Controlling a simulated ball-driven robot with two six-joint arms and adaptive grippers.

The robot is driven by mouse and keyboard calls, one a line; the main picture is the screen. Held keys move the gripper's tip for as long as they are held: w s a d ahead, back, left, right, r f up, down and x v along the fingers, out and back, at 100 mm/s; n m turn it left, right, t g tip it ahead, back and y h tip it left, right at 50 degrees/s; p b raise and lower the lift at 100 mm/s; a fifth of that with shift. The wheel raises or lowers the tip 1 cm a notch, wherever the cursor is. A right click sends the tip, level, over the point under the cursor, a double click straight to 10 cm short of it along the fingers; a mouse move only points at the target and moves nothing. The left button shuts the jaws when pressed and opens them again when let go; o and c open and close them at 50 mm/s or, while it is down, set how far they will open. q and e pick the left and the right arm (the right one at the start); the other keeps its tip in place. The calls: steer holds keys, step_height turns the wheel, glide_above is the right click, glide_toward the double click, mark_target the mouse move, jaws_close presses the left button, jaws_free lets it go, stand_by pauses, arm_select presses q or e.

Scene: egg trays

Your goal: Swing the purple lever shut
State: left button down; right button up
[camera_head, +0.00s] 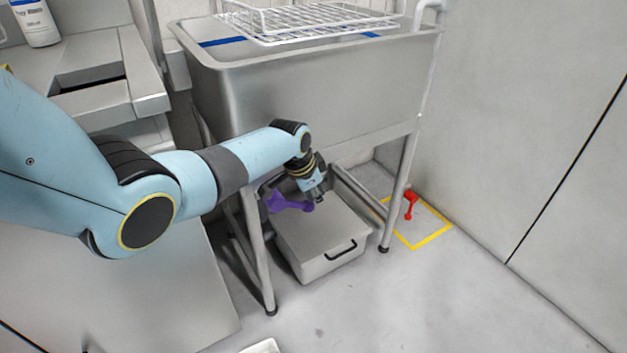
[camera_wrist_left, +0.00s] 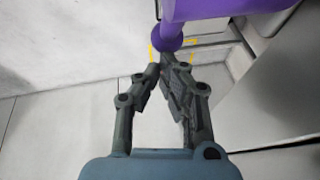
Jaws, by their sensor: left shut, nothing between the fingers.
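The purple lever (camera_head: 285,202) sticks out below the steel sink, above a grey box with a black handle. My left arm reaches across from the left, and my left gripper (camera_head: 318,196) is at the lever's right end. In the left wrist view the lever (camera_wrist_left: 215,8) crosses the top right, with its round knob (camera_wrist_left: 168,37) just beyond my fingertips (camera_wrist_left: 161,66). The fingers are shut with nothing between them. I cannot tell whether they touch the knob. The lever's mount is hidden. My right gripper is in neither view.
The steel sink (camera_head: 300,95) stands on legs and carries a white wire rack (camera_head: 315,20). The grey box (camera_head: 322,232) sits under it. A red lever-like object (camera_head: 410,205) is inside a yellow floor square (camera_head: 433,238). Floor in front is mostly clear.

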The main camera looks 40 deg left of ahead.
mark_target(312, 209)
arm_select(q)
steer(key=f+g+y+b, duration=0.1)
steer(key=f+g+b, duration=0.1)
steer(key=s+f+g+b, duration=0.1)
steer(key=f+g+b, duration=0.1)
steer(key=shift+a+f+y+b, duration=0.1)
steer(key=shift+f+y+b, duration=0.25)
steer(key=shift+y, duration=0.05)
steer(key=shift+s+a+f+m+g+y+b, duration=0.1)
steer(key=shift+s+a+f+g+y+b, duration=0.2)
steer(key=shift+s+f+g+b, duration=0.3)
steer(key=shift+s+a+f+m+g+y+b, duration=0.15)
steer(key=shift+s+a+f+g+b, duration=0.2)
steer(key=shift+s+g+b, duration=0.4)
steer(key=shift+s+a+f+m+g+y+b, duration=0.1)
steer(key=shift+s+a+f+g+y+b, duration=0.15)
steer(key=shift+s+f+g+b, duration=0.45)
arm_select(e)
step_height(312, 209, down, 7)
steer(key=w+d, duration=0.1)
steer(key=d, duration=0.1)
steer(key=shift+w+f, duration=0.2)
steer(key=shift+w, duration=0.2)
arm_select(q)
steer(key=shift+w+r, duration=0.1)
steer(key=shift+w, duration=0.05)
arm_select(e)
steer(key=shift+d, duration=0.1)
